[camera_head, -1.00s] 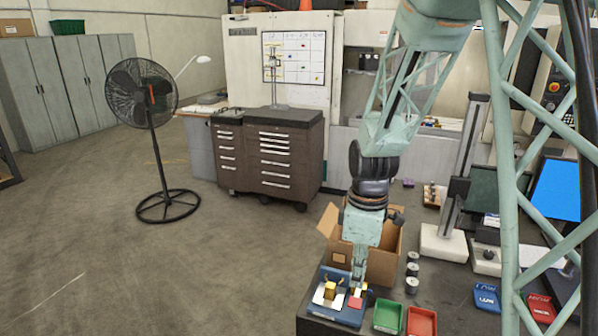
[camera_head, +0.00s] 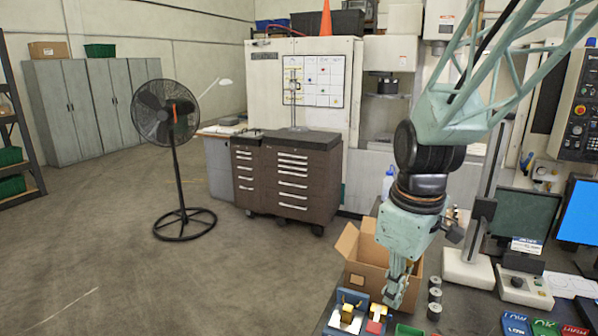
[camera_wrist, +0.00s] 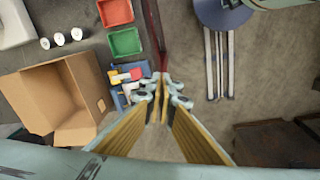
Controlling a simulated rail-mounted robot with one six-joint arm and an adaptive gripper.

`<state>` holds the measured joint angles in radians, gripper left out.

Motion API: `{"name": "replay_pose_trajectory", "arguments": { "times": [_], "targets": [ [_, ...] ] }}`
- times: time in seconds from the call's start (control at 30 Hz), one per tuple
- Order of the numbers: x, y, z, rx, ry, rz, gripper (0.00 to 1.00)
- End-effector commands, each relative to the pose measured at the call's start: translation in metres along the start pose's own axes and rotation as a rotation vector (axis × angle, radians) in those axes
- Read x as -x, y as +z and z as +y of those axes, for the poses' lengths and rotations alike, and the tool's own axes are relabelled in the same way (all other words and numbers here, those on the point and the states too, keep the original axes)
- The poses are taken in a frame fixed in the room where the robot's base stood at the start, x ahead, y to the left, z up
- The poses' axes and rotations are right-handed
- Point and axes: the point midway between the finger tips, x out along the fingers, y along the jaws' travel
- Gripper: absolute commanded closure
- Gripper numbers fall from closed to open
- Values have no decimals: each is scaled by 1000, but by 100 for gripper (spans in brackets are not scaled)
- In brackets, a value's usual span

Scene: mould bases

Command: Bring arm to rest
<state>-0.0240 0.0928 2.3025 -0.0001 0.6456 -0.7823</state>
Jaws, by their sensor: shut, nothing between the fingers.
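My gripper (camera_head: 396,290) hangs from my pale green arm above the bench's front edge, to the right of the blue fixture. Its fingers point down and are shut with nothing between them. In the wrist view, the closed fingertips (camera_wrist: 161,92) show beside the fixture and above the floor. The fixture also shows in the wrist view (camera_wrist: 118,100), left of the fingers.
An open cardboard box (camera_head: 368,262) stands right behind my gripper. Grey cylinders (camera_head: 434,296), a stand (camera_head: 470,268) and monitors (camera_head: 524,214) are to the right. Green (camera_wrist: 125,42) and red (camera_wrist: 115,11) trays lie near the fixture. Open floor lies left.

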Motion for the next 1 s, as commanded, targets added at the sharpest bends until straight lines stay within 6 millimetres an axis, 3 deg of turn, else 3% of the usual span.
{"name": "replay_pose_trajectory", "arguments": {
  "times": [0.5, 1.0],
  "targets": [
    [38, 39, -35, -196, 40, 47, 100],
    [64, 80, -73, -386, 69, 98, 100]
  ]
}}
